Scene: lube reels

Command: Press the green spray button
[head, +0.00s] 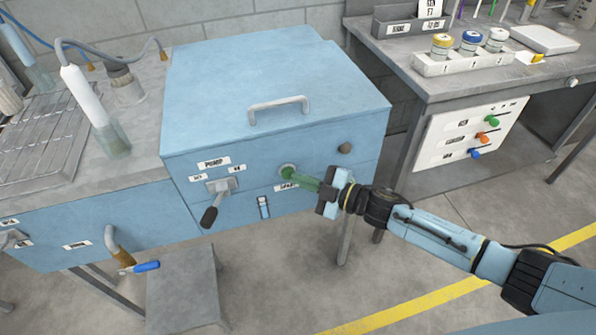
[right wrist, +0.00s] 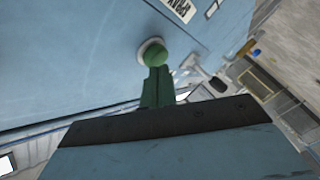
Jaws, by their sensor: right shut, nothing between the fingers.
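The green spray button (head: 288,171) sits in a pale round collar on the front face of the blue cabinet (head: 260,95), above a label that is partly covered. My right gripper (head: 300,177) comes in from the right with its green fingers shut and empty. The fingertips are at the button or very close to it in the head view. In the right wrist view the button (right wrist: 154,52) shows just beyond the shut fingertips (right wrist: 157,70). I cannot tell whether they touch. My left gripper is not in view.
A pump lever (head: 214,205) with a black grip and a small switch (head: 264,207) are left of and below the button. A dark knob (head: 345,148) is to its right. A workbench (head: 440,75) with a coloured-knob panel (head: 470,135) stands at right.

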